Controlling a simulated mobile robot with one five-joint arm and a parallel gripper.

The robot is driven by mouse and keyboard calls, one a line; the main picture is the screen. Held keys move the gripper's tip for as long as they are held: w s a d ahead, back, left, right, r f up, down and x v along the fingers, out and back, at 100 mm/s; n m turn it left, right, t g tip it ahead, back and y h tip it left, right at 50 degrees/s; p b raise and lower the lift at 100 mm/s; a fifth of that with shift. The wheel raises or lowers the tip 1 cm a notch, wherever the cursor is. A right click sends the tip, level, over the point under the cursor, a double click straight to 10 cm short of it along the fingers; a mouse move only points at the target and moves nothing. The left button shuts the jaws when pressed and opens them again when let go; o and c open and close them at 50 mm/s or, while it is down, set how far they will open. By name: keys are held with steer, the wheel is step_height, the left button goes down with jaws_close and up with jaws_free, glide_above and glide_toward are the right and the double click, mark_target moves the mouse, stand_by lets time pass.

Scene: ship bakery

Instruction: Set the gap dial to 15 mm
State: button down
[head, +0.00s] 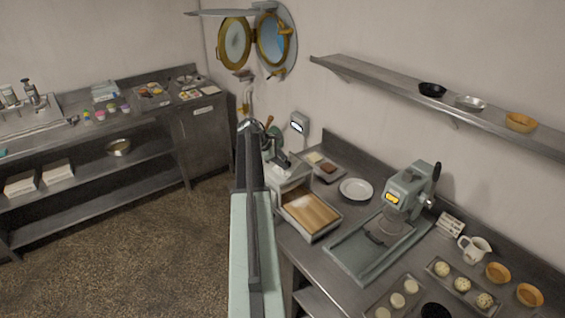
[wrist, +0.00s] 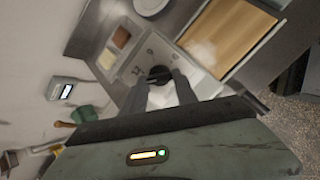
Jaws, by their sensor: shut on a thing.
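The gap dial (wrist: 160,73) is a dark round knob on a pale grey machine panel (wrist: 195,75). In the wrist view several small printed marks curve around its far side; one looks like 12 and another like 9. My gripper (wrist: 162,80) points at the dial, with its fingers closed on the knob from both sides. The fingers hide the near part of the dial, and I cannot read its setting. In the head view the machine (head: 290,176) stands behind my arm, and the dial cannot be made out there.
A wooden-looking board in a tray (head: 311,212) adjoins the machine. A small wall display (head: 299,125) hangs behind it. A plate (head: 356,189) and a grey press (head: 408,195) stand to the right on the counter. A green handle (wrist: 88,115) shows beside the machine.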

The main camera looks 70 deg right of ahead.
steer(key=n, duration=0.3)
steer(key=shift+a+n+h, duration=0.1)
steer(key=shift+n+h, duration=0.2)
steer(key=shift+n, duration=0.1)
steer(key=shift+n+t, duration=0.3)
steer(key=shift+n, duration=1.6)
steer(key=c, duration=1)
jaws_free()
steer(key=shift+o, duration=0.2)
steer(key=p+v, duration=0.5)
steer(key=v, duration=0.2)
steer(key=shift+a+r+p, duration=0.25)
steer(key=shift+a+p, duration=0.1)
steer(key=shift+p, duration=0.05)
